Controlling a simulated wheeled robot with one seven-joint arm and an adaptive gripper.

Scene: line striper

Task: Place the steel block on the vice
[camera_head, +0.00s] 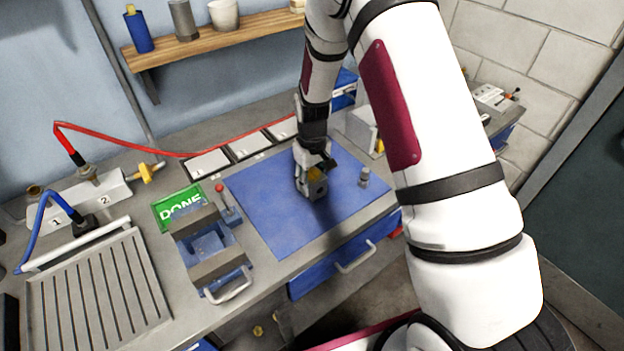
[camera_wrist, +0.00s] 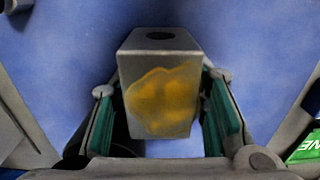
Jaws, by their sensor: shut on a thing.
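The steel block (camera_head: 317,188) is grey with a yellow-orange patch on one face and a dark hole in its top. It also shows in the wrist view (camera_wrist: 160,88), between two green finger pads. My gripper (camera_head: 309,182) is shut on it, over the blue mat (camera_head: 265,205). The block is at or just above the mat; I cannot tell which. The vice (camera_head: 208,250), with grey jaws, a blue body and a pale handle, stands left of the mat. Its gap shows nothing held. My gripper partly hides the block in the head view.
A green DONE sign (camera_head: 180,205) lies behind the vice, with a small red-topped lever (camera_head: 222,190) beside it. A small metal cylinder (camera_head: 364,176) stands on the mat's right side. White numbered squares (camera_head: 250,145) line the back. A slatted tray (camera_head: 95,290) is at left.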

